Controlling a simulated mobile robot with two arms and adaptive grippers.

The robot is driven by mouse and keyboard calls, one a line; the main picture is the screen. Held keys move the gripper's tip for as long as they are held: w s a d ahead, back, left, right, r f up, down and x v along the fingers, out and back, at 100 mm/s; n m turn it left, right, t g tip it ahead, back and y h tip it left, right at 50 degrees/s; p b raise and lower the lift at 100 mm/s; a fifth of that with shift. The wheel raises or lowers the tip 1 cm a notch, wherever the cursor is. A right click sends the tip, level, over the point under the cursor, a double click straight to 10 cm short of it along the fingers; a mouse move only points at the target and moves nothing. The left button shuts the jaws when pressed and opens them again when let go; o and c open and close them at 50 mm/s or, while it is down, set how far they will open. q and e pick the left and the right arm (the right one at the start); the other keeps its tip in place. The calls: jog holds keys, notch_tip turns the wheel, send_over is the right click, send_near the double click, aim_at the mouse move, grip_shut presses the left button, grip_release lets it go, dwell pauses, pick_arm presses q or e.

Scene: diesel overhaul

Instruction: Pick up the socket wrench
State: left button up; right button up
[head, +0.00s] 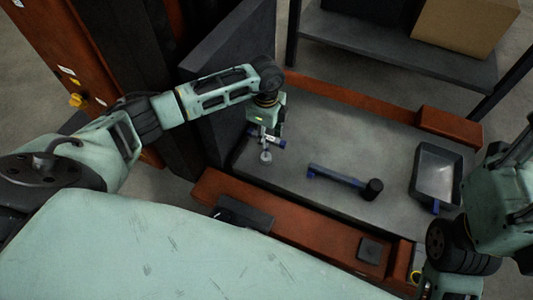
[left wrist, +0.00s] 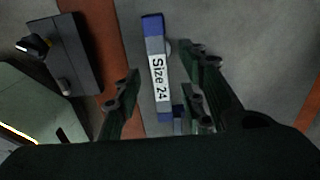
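The socket wrench, a bar with blue ends and a white "Size 24" label, lies below my left gripper (head: 265,131). In the left wrist view the wrench (left wrist: 158,80) runs lengthwise between the two spread dark green fingers, with gaps visible on both sides. My left gripper is open, pointing down; I cannot tell its exact height above the wrench. In the head view a small silver round part (head: 266,157) shows just below the gripper. My right arm is at the right edge, and its fingers are out of view.
A blue-ended tool with a black cylindrical head (head: 372,189) lies on the grey floor panel (head: 310,135). A dark tray (head: 435,178) stands to its right. Orange beams (head: 330,228) border the panel. A dark upright panel (head: 228,105) stands close to my left arm.

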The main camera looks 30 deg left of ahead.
pick_arm(q)
notch_tip(320, 180, down, 2)
jog(key=shift+f+b, duration=0.1)
jog(key=shift+b, duration=0.2)
jog(key=shift+c, duration=0.7)
grip_shut()
